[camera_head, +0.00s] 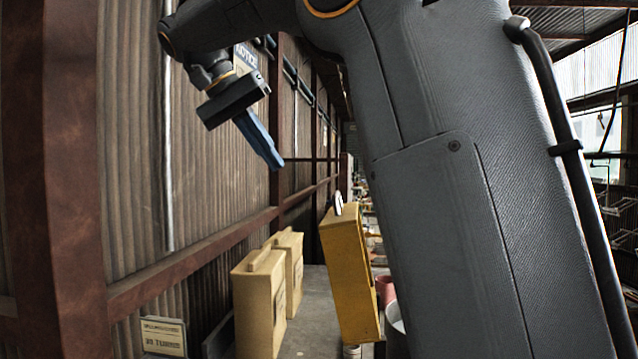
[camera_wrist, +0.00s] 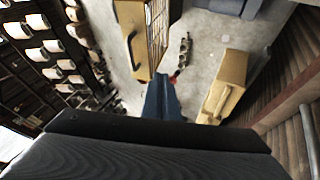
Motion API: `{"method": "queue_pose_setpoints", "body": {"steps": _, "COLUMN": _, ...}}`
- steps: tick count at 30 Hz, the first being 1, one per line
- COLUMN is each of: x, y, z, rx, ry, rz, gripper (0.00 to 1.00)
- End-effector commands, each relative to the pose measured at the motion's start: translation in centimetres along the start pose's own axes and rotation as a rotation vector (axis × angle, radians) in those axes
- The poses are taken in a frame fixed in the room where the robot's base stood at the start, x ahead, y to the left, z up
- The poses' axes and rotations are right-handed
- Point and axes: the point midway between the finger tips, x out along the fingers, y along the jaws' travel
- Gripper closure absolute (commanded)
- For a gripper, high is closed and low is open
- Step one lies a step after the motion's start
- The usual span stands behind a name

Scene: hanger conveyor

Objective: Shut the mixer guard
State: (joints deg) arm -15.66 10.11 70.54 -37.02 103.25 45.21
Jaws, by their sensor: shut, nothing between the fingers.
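My gripper (camera_head: 272,158) has blue fingers pressed together and hangs in the air at the upper left of the head view, pointing down and to the right. In the wrist view its fingers (camera_wrist: 163,95) are shut and empty above the grey floor. A yellow cabinet-like body (camera_head: 348,275) stands below and to the right of my gripper in the head view. A yellow body with a dark handle (camera_wrist: 130,38) and a wire grille on its side shows at the top of the wrist view, apart from the fingers. I cannot tell for certain which part is the mixer guard.
Cream boxes (camera_head: 262,295) stand along the corrugated wall (camera_head: 135,150) at left. A sign (camera_head: 163,336) stands at the lower left. A red container (camera_head: 385,290) is behind the yellow cabinet. Grey floor (camera_head: 310,310) lies open between boxes and cabinet. A tan box (camera_wrist: 224,82) shows at right.

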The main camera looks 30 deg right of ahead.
Motion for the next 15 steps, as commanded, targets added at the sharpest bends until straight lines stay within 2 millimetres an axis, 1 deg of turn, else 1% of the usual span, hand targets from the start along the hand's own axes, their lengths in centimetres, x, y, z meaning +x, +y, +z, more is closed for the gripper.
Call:
{"method": "queue_pose_setpoints", "body": {"steps": 1, "x": -0.8, "y": 0.5, "z": -0.2, "rx": 0.024, "ry": 0.003, "rz": 0.008, "gripper": 1.00}}
{"method": "queue_pose_setpoints", "body": {"steps": 3, "x": -1.4, "y": 1.1, "z": -0.3, "rx": 0.047, "ry": 0.004, "rz": 0.018, "gripper": 1.00}}
{"method": "queue_pose_setpoints", "body": {"steps": 6, "x": -1.1, "y": 1.4, "z": -0.3, "rx": 0.058, "ry": 0.003, "rz": 0.023, "gripper": 1.00}}
{"method": "queue_pose_setpoints", "body": {"steps": 8, "x": -0.4, "y": 1.5, "z": -0.3, "rx": 0.057, "ry": 0.002, "rz": 0.025, "gripper": 1.00}}
{"method": "queue_pose_setpoints", "body": {"steps": 11, "x": 1.3, "y": 1.6, "z": -0.3, "rx": 0.055, "ry": 0.002, "rz": 0.025, "gripper": 1.00}}
{"method": "queue_pose_setpoints", "body": {"steps": 15, "x": 4.0, "y": 1.7, "z": -0.3, "rx": 0.056, "ry": 0.001, "rz": 0.025, "gripper": 1.00}}
